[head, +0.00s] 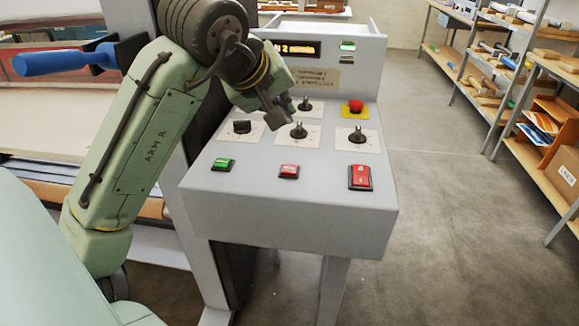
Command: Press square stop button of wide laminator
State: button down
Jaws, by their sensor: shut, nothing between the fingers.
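The wide laminator's grey control panel (225,200) stands in the middle of the head view. On its front row are a green button (223,164), a small squarish red button (289,171) and, at right, a taller red rocker-like switch (360,177). The small red button looks like the square stop button; its marking is too small to read. My gripper (280,117) is shut and empty. It appears above the panel's left-middle part, behind the front row and up-left of the small red button, apart from it. Nothing hides the front row.
Several black knobs, including a middle one (298,131), stand up behind the front row. A red mushroom button (355,105) on a yellow plate is at the back right. A lit display (292,49) is on the upright housing. Shelves (480,75) stand far right beyond clear floor.

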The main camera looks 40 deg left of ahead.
aim_at(286, 167)
jog(key=shift+f+b, duration=3.05)
jog(key=shift+f, duration=1.3)
jog(key=shift+f, duration=0.1)
jog(key=shift+f, duration=0.35)
jog(key=shift+f+b, duration=0.45)
jog(key=shift+b, duration=0.1)
jog(key=shift+r, duration=0.15)
jog(key=shift+r+p, duration=0.75)
jog(key=shift+p, duration=0.05)
notch_tip(286, 167, up, 5)
jog(key=p, duration=0.4)
